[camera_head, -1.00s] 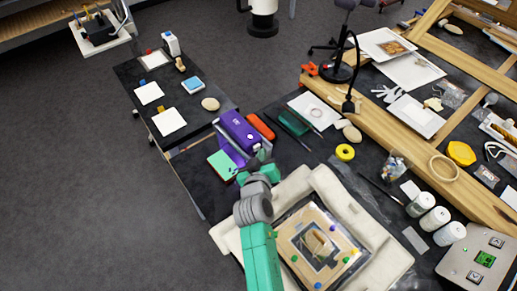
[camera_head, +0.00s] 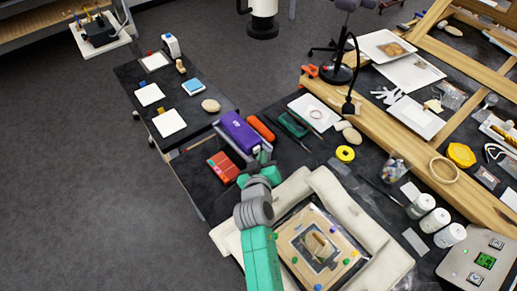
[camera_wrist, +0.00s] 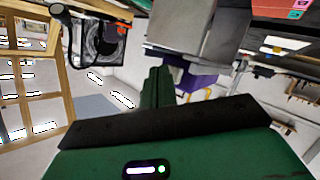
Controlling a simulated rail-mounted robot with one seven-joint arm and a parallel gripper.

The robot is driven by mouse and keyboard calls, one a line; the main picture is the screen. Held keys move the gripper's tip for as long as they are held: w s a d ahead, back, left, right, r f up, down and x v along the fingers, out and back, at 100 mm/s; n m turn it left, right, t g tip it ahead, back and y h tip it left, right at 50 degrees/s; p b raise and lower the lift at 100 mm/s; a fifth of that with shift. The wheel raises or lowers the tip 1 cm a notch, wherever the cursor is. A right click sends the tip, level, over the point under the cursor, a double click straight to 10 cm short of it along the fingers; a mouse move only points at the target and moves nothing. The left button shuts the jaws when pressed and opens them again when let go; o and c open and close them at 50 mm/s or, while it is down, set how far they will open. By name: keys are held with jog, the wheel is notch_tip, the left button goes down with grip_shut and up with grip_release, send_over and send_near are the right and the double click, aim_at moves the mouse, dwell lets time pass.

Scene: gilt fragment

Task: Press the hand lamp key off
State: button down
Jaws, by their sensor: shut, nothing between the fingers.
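A purple block-shaped device (camera_head: 240,132), which looks like the hand lamp, stands at the corner of the dark table with a grey side strip facing the card. A red-orange card (camera_head: 222,166) lies just left of it. My gripper (camera_head: 262,154) is at the lamp's near right end; whether it touches is not clear. In the wrist view, my shut fingers (camera_wrist: 157,88) point toward the purple body (camera_wrist: 194,82), with a grey block above them. The key itself is hidden or too small to make out.
An orange-red case (camera_head: 261,128) and a dark green tool (camera_head: 293,124) lie right of the lamp. A padded cream tray (camera_head: 390,262) with a framed picture is beside my arm. A yellow ring (camera_head: 345,153) and white jars (camera_head: 421,206) stand further right. The floor at left is clear.

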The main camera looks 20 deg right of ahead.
jog(key=s+d+p, duration=0.2)
jog(key=s+p, duration=0.2)
jog(key=s, duration=0.1)
jog(key=shift+s, duration=0.35)
dwell(0.4)
